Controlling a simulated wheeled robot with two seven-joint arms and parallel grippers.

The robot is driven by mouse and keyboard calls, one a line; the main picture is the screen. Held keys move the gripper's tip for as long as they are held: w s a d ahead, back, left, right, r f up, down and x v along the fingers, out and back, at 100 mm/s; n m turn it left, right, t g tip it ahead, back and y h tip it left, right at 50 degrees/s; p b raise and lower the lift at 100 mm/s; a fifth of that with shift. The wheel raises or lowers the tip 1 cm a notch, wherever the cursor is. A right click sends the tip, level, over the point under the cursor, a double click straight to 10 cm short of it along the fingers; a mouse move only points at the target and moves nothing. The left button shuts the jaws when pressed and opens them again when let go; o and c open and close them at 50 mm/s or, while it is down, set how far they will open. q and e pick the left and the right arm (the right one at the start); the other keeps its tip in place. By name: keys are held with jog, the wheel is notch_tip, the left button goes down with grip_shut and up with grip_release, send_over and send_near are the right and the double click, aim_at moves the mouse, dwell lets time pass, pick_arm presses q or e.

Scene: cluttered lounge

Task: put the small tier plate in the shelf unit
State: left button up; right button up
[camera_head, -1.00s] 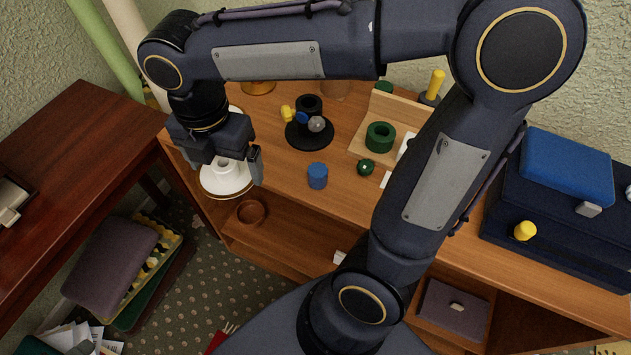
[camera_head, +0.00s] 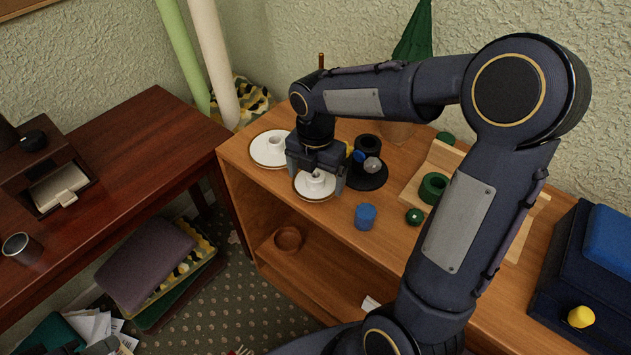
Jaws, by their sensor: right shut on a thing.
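The small tier plate (camera_head: 314,191) is white with a brown rim and a raised white centre. My right gripper (camera_head: 316,178) points down and is shut on it, at the front left edge of the shelf unit top. I cannot tell whether the plate touches the top. A larger white plate (camera_head: 262,153) with a brown rim lies behind and left of it, on the shelf unit's back left corner. The wooden shelf unit (camera_head: 250,215) has an open compartment in front, with a brown bowl (camera_head: 288,239) inside.
A black stand (camera_head: 370,180) is close right of the gripper, and a blue cylinder (camera_head: 365,216) is at the front edge. A green ring (camera_head: 433,188) and a small green ball (camera_head: 414,216) are further right. A dark red table (camera_head: 130,150) stands left. The compartment has free room around the bowl.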

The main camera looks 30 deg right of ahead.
pick_arm(q)
jog(key=shift+f, duration=0.2)
pick_arm(e)
jog(key=shift+f, duration=0.9)
jog(key=shift+f, duration=0.2)
jog(key=o, duration=0.7)
jog(key=shift+o, duration=0.2)
